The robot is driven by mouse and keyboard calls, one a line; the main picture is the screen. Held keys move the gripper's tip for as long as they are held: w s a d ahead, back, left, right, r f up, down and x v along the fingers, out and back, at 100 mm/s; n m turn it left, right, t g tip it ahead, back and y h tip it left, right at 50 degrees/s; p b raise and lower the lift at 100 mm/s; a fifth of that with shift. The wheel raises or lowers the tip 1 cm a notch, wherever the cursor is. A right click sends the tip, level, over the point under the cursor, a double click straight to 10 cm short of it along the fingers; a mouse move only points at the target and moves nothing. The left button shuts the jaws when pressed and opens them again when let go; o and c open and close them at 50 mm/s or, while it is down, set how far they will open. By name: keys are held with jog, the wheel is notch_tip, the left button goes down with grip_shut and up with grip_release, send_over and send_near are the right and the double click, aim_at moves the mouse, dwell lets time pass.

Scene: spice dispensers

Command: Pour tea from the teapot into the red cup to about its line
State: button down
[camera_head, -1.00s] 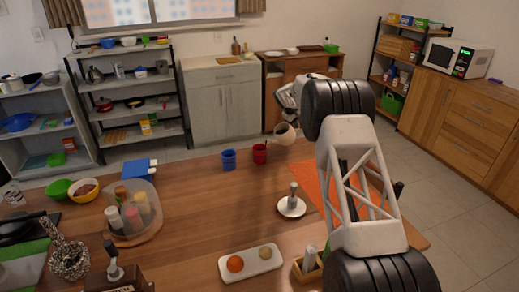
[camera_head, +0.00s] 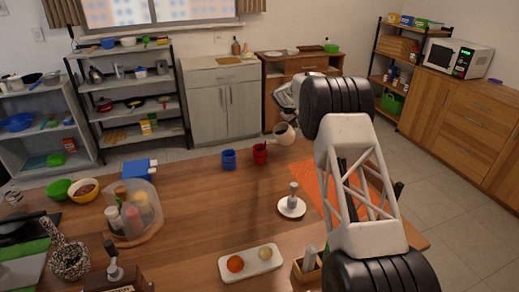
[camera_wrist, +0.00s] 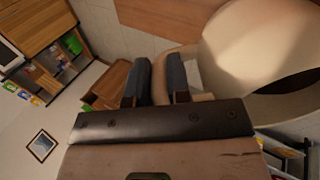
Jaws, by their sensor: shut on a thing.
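The red cup (camera_head: 260,155) stands upright on the wooden table near its far edge; its line and its contents are too small to make out. The cream teapot (camera_head: 284,134) is held above the table, just right of the red cup and slightly higher in the head view. It looks tilted. My gripper (camera_wrist: 158,70) is shut on the handle of the teapot, whose body (camera_wrist: 245,45) fills the upper right of the wrist view, with a dark opening showing. In the head view my arm partly hides the gripper. I cannot make out any stream of tea.
A blue cup (camera_head: 229,160) stands just left of the red cup. A white saucer-like base (camera_head: 291,208) with an upright handle and an orange mat (camera_head: 310,180) lie nearer. A white tray (camera_head: 251,262) holds round items.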

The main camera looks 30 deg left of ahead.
jog(key=shift+s+a+r+t+h, duration=0.15)
jog(key=shift+s+a+r+t, duration=0.15)
jog(key=shift+r, duration=0.2)
jog(key=shift+s+a+r+t+h, duration=0.15)
jog(key=shift+s+a+r+t, duration=0.1)
jog(key=shift+s+r, duration=0.2)
dwell(1.5)
jog(key=w+d+f+g+y, duration=0.1)
jog(key=w+d+f+g, duration=0.1)
jog(key=w+f, duration=0.1)
jog(key=shift+w+d+f+g+y, duration=0.15)
jog(key=shift+w+f+g+y, duration=0.2)
jog(key=shift+f, duration=0.45)
jog(key=shift+d+f, duration=0.1)
jog(key=shift+f, duration=0.05)
jog(key=shift+w+d+f+g+y, duration=0.3)
jog(key=shift+w+f+g+y, duration=0.2)
jog(key=shift+f, duration=0.45)
jog(key=shift+w+d+f+g+y, duration=0.3)
jog(key=shift+f+g, duration=0.35)
jog(key=shift+f, duration=0.3)
jog(key=shift+w+d+f+g+y, duration=0.3)
jog(key=shift+w+f+g, duration=0.25)
jog(key=shift+f, duration=0.4)
jog(key=shift+r, duration=2.45)
